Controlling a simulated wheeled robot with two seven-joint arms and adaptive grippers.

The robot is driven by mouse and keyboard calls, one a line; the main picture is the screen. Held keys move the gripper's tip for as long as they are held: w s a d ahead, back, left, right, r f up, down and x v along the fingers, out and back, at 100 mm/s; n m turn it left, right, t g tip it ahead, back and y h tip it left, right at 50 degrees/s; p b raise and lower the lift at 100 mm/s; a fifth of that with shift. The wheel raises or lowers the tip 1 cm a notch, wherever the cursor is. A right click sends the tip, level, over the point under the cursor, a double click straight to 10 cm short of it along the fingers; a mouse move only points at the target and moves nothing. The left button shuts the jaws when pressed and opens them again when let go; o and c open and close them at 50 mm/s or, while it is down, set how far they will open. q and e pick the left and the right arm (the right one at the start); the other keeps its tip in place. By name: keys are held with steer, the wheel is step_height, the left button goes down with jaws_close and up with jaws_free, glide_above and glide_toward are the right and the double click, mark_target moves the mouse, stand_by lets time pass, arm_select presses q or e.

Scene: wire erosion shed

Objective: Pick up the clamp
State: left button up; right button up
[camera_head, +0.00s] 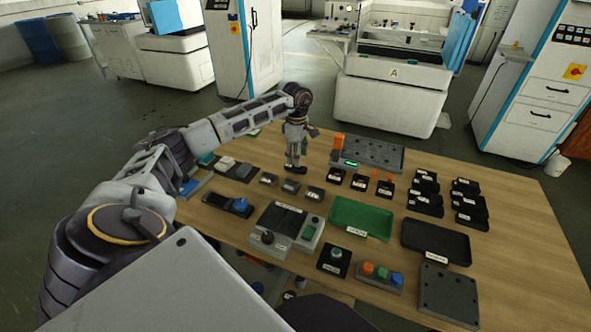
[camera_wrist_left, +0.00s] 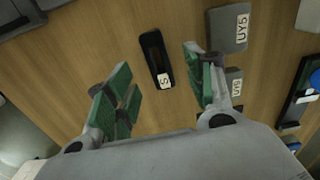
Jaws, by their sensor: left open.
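My left gripper (camera_head: 291,167) points down over the far-left middle of the table in the head view. In the left wrist view its two green-padded fingers (camera_wrist_left: 160,95) stand apart with nothing between them. A narrow black slotted piece labelled "S" (camera_wrist_left: 152,50) lies on the wood ahead of the fingertips, slightly left of the right finger. A grey block labelled UY5 (camera_wrist_left: 226,32) lies right of it, with a smaller grey block (camera_wrist_left: 234,75) beside the right finger. I cannot tell for sure which piece is the clamp. My right gripper is not in view.
The wooden table (camera_head: 540,235) carries a green tray (camera_head: 362,213), a black tray (camera_head: 436,235), a grey plate with holes (camera_head: 449,290), a three-button box (camera_head: 380,274) and several black holders (camera_head: 470,205). Machines stand behind. The table's right edge is clear.

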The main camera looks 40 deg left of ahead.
mark_target(296, 169)
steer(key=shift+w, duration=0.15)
arm_select(q)
steer(key=shift+f, duration=0.5)
step_height(296, 169, down, 4)
steer(key=shift+w+a+b, duration=0.1)
steer(key=shift+a+b, duration=0.05)
steer(key=shift+b, duration=0.15)
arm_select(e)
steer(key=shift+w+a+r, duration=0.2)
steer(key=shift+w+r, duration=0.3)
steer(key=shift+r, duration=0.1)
arm_select(q)
jaws_close()
